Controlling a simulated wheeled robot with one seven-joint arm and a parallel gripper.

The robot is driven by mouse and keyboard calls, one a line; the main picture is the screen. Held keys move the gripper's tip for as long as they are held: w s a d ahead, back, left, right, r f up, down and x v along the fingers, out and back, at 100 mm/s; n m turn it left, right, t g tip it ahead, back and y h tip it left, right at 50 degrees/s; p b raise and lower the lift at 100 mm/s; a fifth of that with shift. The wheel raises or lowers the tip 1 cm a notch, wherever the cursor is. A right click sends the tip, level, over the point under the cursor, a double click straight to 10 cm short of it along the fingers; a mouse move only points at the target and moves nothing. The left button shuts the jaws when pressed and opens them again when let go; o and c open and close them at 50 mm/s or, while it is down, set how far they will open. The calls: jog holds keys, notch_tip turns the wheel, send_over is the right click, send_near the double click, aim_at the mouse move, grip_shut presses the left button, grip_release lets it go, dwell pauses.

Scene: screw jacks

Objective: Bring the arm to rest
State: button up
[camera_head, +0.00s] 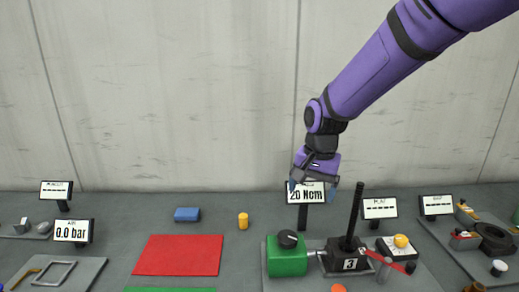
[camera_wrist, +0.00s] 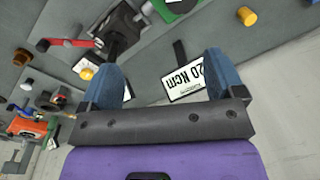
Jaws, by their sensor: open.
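My purple arm reaches down from the upper right in the head view. My gripper (camera_head: 325,188) hangs at its end, in front of or close above the "20 Ncm" display (camera_head: 306,193). In the wrist view my gripper (camera_wrist: 162,80) has its two blue fingers spread apart with nothing held between them. The display (camera_wrist: 186,83) shows beyond the fingers there. Below my gripper in the head view stands the screw jack station, with a green block (camera_head: 287,262) topped by a black knob and a black base (camera_head: 345,257) marked 3 with an upright black lever (camera_head: 355,215).
A red mat (camera_head: 180,255), a blue block (camera_head: 187,214) and a yellow cylinder (camera_head: 243,221) lie left of the station. A "0.0 bar" display (camera_head: 73,231) stands further left. A red lever (camera_head: 390,262) and more fixtures stand at the right. A concrete wall (camera_head: 180,90) rises behind.

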jog(key=s+d+r+n+t, duration=0.2)
jog(key=s+d+r, duration=0.8)
jog(key=r, duration=0.1)
jog(key=s+d+r+n+t, duration=0.1)
jog(key=s+d, duration=0.2)
jog(key=s, duration=0.4)
jog(key=s+d+r+n+t, duration=0.1)
jog(key=s+d+n, duration=0.1)
jog(key=s, duration=0.5)
jog(key=shift+d+r+t+h, duration=0.2)
jog(key=shift+d+t+h, duration=0.15)
jog(key=shift+d, duration=0.2)
